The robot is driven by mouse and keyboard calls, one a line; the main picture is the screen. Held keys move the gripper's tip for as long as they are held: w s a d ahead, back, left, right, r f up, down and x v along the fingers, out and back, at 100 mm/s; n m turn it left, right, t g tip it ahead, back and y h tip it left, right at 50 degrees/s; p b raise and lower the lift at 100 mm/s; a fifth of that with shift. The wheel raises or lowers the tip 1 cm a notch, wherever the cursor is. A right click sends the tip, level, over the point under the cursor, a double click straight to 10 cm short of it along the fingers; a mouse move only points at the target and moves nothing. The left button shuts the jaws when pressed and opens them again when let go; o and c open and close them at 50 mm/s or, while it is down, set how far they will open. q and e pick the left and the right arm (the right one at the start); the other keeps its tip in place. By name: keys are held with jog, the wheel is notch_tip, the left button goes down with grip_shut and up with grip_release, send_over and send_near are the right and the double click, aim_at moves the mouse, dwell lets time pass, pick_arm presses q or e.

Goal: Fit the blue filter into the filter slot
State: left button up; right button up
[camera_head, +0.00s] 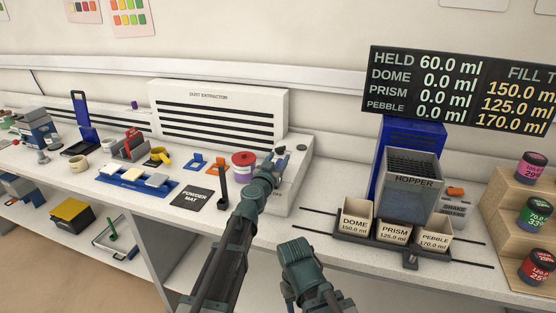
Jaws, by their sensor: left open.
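A small blue square piece (195,161), which looks like the blue filter, lies on the counter in front of the dust extractor, with an orange square piece (217,166) just to its right. My left gripper (285,154) is open, well to the right of the blue piece, over or beside a low white box (299,172) at the right end of the dust extractor (217,112). I see nothing held in it, but its fingertips are small. I cannot make out the filter slot. My right gripper is not in view; only part of my right arm shows at the bottom.
A red-lidded jar (244,163), a dark upright tool (222,188) and a black powder mat (193,196) lie left of my left arm. The hopper (411,187) and labelled cups (355,218) stand at right. Free counter lies between the white box and the cups.

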pick_arm(q)
jog(key=v, duration=1.3)
jog(key=shift+s, duration=0.35)
jog(key=shift+a, duration=0.15)
